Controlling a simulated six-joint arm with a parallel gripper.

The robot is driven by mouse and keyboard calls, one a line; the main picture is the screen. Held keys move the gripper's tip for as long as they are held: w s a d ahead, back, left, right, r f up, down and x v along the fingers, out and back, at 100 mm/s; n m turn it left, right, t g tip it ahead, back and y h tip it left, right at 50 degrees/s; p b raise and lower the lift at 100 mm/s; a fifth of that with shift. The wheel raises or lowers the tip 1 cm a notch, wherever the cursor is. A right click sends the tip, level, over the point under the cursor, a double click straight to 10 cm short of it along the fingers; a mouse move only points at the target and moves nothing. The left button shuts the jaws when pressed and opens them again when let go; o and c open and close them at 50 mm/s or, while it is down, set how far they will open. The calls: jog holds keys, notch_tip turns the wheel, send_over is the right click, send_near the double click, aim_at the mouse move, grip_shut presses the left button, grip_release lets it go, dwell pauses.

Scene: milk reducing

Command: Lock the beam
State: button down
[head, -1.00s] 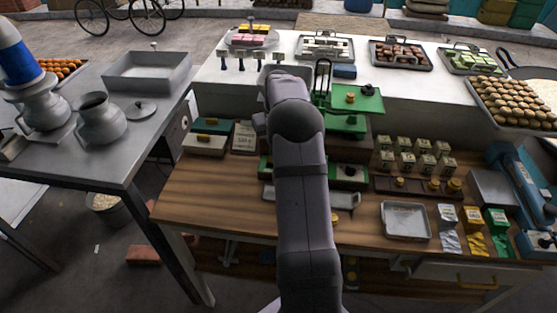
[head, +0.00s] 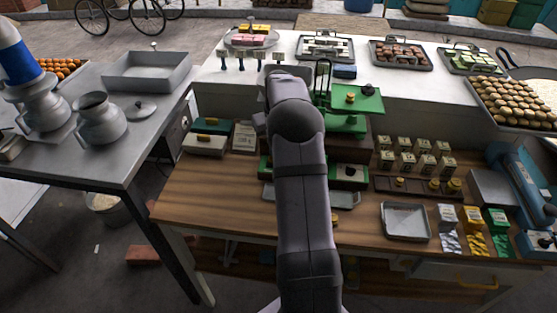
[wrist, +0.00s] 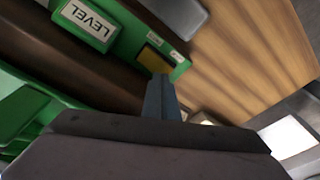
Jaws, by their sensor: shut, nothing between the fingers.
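The green balance scale (head: 348,172) stands on the wooden workbench, with a green plate (head: 358,99) raised at its right. My arm hides the middle and part of the left of the scale in the head view. In the wrist view, the scale's green and dark brown base (wrist: 60,62) carries a white LEVEL label (wrist: 88,24) and a brass-coloured piece (wrist: 152,60). My gripper (wrist: 162,92) is shut and empty, its tips close to the brass piece; contact cannot be told. The head view hides the gripper. I cannot clearly make out the beam or its lock.
Brass weights (head: 433,186) sit in a dark rack to the right, with several small labelled boxes (head: 424,164) behind. A metal tray (head: 405,222) lies in front of the rack. White and green boxes (head: 204,143) lie left. The bench's left front (head: 215,200) is clear.

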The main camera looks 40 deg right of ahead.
jog(key=shift+s+f+b, duration=0.1)
jog(key=shift+f+b, duration=0.6)
jog(key=shift+f, duration=0.7)
dwell(0.9)
jog(key=shift+r, duration=0.15)
jog(key=shift+r+p, duration=2.85)
jog(key=shift+r, duration=0.6)
jog(key=shift+a, duration=0.55)
jog(key=s+a+r+n+b, duration=0.1)
jog(key=s+a, duration=0.3)
jog(key=a, duration=0.6)
jog(key=s+a+f+n+g+b, duration=0.1)
jog(key=s+a+f, duration=0.1)
jog(key=s+a, duration=0.7)
jog(key=s+a+f+n+b, duration=0.1)
jog(key=s+a+f, duration=0.1)
jog(key=s+a, duration=0.6)
jog(key=s, duration=0.5)
jog(key=shift+s+a+f+g+b, duration=0.2)
jog(key=shift+s+a+g+b, duration=0.15)
jog(key=shift+a+g+b, duration=0.05)
